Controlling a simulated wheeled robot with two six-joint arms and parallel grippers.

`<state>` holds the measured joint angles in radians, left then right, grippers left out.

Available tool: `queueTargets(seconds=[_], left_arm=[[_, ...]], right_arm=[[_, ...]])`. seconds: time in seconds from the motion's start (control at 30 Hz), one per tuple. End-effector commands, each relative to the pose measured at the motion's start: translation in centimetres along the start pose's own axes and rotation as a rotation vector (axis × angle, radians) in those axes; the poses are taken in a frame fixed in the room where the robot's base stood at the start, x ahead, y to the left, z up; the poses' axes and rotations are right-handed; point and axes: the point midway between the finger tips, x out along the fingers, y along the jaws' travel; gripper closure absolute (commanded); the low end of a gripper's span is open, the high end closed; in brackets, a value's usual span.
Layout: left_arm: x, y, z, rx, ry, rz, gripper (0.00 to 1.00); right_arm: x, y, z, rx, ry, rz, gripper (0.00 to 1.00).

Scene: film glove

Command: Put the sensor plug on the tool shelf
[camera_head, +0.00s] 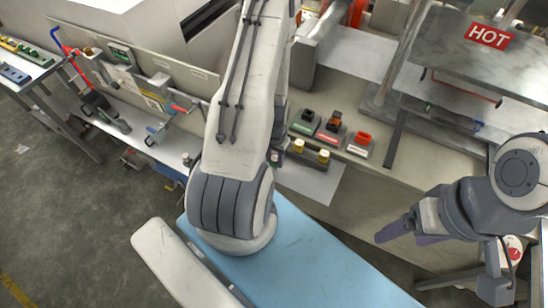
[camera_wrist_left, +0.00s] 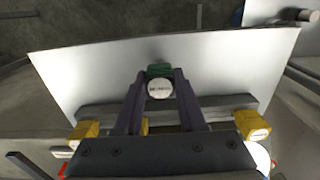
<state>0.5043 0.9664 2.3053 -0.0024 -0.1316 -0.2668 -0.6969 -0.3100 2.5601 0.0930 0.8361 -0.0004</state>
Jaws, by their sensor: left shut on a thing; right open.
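My left gripper (camera_wrist_left: 160,78) is shut on a small round plug (camera_wrist_left: 160,89) with a white labelled face and a green part behind it. In the left wrist view it sits between the fingertips, over a white sheet and just beyond a grey bar (camera_wrist_left: 195,103) with yellow blocks. In the head view my left arm hides most of this gripper. A long shelf with tools (camera_head: 145,128) runs along the left side, which may be the tool shelf.
A grey rack with yellow plugs (camera_head: 322,156) and several small coloured blocks (camera_head: 332,130) stand on the beige bench (camera_head: 400,185). A metal stand with a HOT sign (camera_head: 489,37) is at upper right. A side table (camera_head: 25,72) is at far left.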

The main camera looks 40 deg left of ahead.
Motion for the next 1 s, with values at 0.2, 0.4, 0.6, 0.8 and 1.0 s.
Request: queueTargets(seconds=[0.2, 0.4, 0.6, 0.8, 1.0], left_arm=[[0.3, 0.0, 0.0, 0.000, -0.001, 0.000, 0.31], [0.3, 0.0, 0.0, 0.000, -0.001, 0.000, 0.31], [-0.3, 0.0, 0.0, -0.001, 0.000, 0.000, 0.31], [-2.3, 0.0, -0.1, -0.001, 0.004, -0.001, 0.31], [-6.3, -0.1, -0.1, -0.001, 0.006, -0.002, 0.31]], right_arm=[[0.2, 0.0, 0.0, 0.001, 0.000, 0.000, 0.24], [0.2, 0.0, 0.0, 0.001, 0.000, 0.000, 0.24], [-0.3, 0.0, 0.0, 0.000, 0.000, 0.000, 0.24], [0.7, 0.1, 0.0, 0.001, 0.000, 0.000, 0.24], [1.0, 0.1, 0.1, 0.002, 0.000, 0.000, 0.24]])
